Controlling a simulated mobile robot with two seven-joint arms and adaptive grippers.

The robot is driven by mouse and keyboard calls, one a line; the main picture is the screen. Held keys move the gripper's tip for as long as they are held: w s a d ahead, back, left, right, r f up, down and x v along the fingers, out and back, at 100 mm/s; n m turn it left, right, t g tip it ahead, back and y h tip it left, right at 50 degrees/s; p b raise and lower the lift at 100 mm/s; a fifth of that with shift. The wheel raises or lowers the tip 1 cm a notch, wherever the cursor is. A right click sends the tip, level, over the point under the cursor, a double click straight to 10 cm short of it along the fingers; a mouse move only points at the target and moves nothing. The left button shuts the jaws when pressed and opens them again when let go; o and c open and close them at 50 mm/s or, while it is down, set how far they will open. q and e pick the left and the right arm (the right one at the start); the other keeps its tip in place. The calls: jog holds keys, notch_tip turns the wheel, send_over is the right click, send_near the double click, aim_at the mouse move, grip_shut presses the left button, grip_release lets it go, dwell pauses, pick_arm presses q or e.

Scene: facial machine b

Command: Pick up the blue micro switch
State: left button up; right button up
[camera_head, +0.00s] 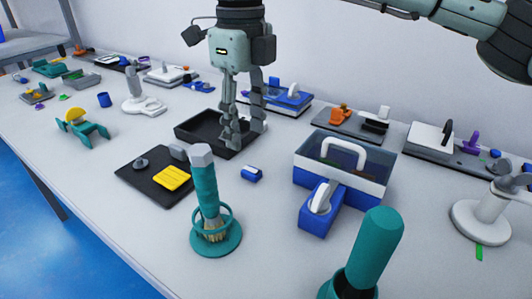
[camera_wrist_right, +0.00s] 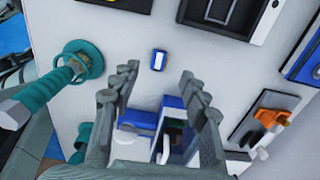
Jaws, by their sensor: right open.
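The blue micro switch (camera_head: 251,173) is a small blue block with a pale top, lying on the white table in the head view. In the right wrist view the switch (camera_wrist_right: 159,60) lies just beyond the fingertips, roughly centred between them. My right gripper (camera_head: 243,133) points down over the edge of the black tray, behind the switch in the head view. Its fingers (camera_wrist_right: 159,78) are spread apart with nothing between the tips. It is apart from the switch. My left gripper is not in view.
A teal brush holder (camera_head: 215,241) stands front left of the switch. A blue-and-white box (camera_head: 345,190) with a handle stands to its right. The black tray (camera_head: 190,130) is behind, and a black plate (camera_head: 138,180) with a yellow block is left. Bare table surrounds the switch.

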aim_at(249, 169)
notch_tip(249, 169, down, 8)
jog(key=shift+s+d+r+p, duration=0.15)
jog(key=shift+p, duration=0.2)
jog(key=c, duration=0.9)
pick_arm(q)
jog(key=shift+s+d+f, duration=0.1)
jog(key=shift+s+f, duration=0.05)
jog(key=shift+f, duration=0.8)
pick_arm(e)
jog(key=shift+r, duration=0.1)
jog(key=shift+r, duration=0.55)
notch_tip(249, 169, up, 3)
jog(key=shift+f, duration=0.2)
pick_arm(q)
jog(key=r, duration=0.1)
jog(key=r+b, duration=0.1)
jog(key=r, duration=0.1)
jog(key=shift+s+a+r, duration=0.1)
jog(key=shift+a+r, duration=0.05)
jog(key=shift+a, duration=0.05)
pick_arm(e)
jog(key=s+a+r, duration=0.1)
jog(key=a+r, duration=0.1)
jog(key=a, duration=0.1)
jog(key=s+a+r, duration=0.2)
jog(key=a, duration=0.2)
jog(key=s+a+r, duration=0.2)
jog(key=a+r, duration=0.1)
jog(key=shift+a+r, duration=0.1)
jog(key=shift+a, duration=0.2)
